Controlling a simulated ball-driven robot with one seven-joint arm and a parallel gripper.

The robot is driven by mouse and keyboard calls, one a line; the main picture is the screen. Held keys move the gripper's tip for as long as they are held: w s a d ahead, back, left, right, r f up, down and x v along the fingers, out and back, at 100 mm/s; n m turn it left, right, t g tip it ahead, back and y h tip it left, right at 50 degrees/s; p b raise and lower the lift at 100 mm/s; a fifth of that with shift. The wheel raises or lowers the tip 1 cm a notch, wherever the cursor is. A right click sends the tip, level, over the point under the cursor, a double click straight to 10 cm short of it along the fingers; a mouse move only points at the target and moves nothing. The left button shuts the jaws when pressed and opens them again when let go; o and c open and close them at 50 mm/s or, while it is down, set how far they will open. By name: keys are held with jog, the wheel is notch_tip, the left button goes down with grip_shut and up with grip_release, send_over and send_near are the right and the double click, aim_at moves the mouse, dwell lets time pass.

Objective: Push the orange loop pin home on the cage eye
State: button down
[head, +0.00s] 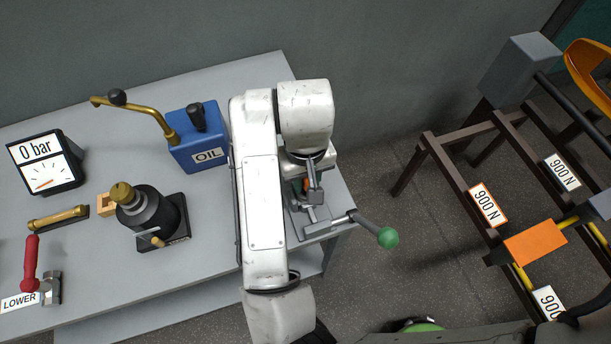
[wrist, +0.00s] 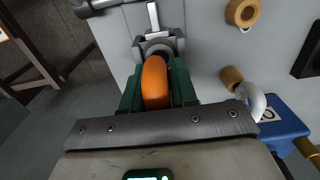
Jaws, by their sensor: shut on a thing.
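The orange loop pin (wrist: 155,82) shows in the wrist view as a rounded orange band between the dark green fingers of my gripper (wrist: 156,92). My gripper is shut on it. A grey metal fitting (wrist: 158,44) with a pale bar stands just beyond the loop's far end. I cannot tell whether this is the cage eye, nor how deep the pin sits, as the loop and fingers hide the contact. In the head view my arm covers most of this spot; only a small orange patch of the pin (head: 306,185) shows.
A lever with a green knob (head: 388,238) juts past the bench's right edge. A blue oil can (head: 198,140) stands close left of my arm. Bare bench (head: 85,255) lies between.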

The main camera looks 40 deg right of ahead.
jog(key=shift+r+p, duration=0.75)
jog(key=shift+r, duration=0.3)
jog(key=shift+f+b, duration=2)
jog(key=shift+f, duration=0.35)
jog(key=shift+r, duration=0.15)
jog(key=shift+r+p, duration=2.2)
jog(key=shift+p, duration=0.05)
jog(key=shift+f+b, duration=1.95)
jog(key=shift+f, duration=0.35)
grip_release()
